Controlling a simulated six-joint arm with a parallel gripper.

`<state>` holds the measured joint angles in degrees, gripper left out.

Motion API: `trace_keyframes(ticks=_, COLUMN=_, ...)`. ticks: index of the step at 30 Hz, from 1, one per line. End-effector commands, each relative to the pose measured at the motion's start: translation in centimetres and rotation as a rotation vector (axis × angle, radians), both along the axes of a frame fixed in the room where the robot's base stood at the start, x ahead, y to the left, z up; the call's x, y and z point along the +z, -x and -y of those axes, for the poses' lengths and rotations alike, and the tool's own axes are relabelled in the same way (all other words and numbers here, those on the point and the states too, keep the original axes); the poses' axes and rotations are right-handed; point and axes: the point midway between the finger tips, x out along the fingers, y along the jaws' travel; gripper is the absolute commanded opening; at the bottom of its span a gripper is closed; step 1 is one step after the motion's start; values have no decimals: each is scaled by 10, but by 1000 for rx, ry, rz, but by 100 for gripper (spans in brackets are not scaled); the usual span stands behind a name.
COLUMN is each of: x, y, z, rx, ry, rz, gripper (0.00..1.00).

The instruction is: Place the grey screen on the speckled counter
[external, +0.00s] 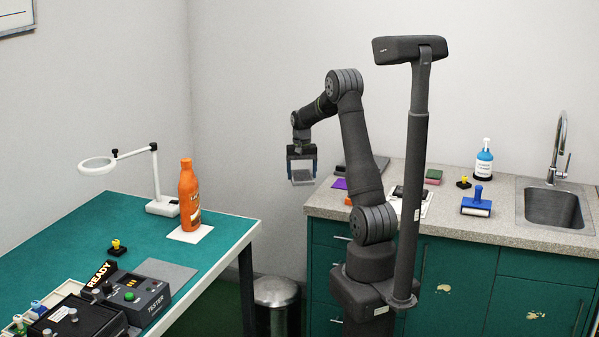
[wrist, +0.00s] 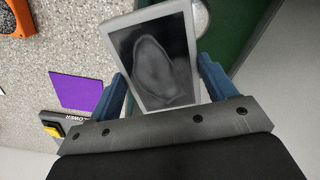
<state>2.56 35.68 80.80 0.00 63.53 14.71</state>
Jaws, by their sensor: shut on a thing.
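My gripper (external: 302,172) is shut on the grey screen (external: 302,180), a flat panel with a pale frame and a dark face. In the wrist view the screen (wrist: 158,55) sits tilted between the blue fingers and shows a blurry oval on its face. The screen hangs in the air, left of the speckled counter (external: 505,236) in the external view.
A green table (external: 60,245) stands at left with an orange bottle (external: 189,195). A metal bin (external: 277,293) stands between them.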

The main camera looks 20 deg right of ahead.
Motion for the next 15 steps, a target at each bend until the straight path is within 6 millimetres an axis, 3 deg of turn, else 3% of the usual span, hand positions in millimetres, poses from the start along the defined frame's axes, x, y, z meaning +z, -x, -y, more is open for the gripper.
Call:
trace_keyframes(ticks=4, x=0, y=0, z=33, rx=-4, ry=0, rz=0, gripper=46)
trace_keyframes(ticks=11, x=1, y=4, z=52, rx=-27, ry=0, rz=1, gripper=46)
trace_keyframes(ticks=15, x=5, y=19, z=80, rx=-175, ry=1, rz=2, gripper=46)
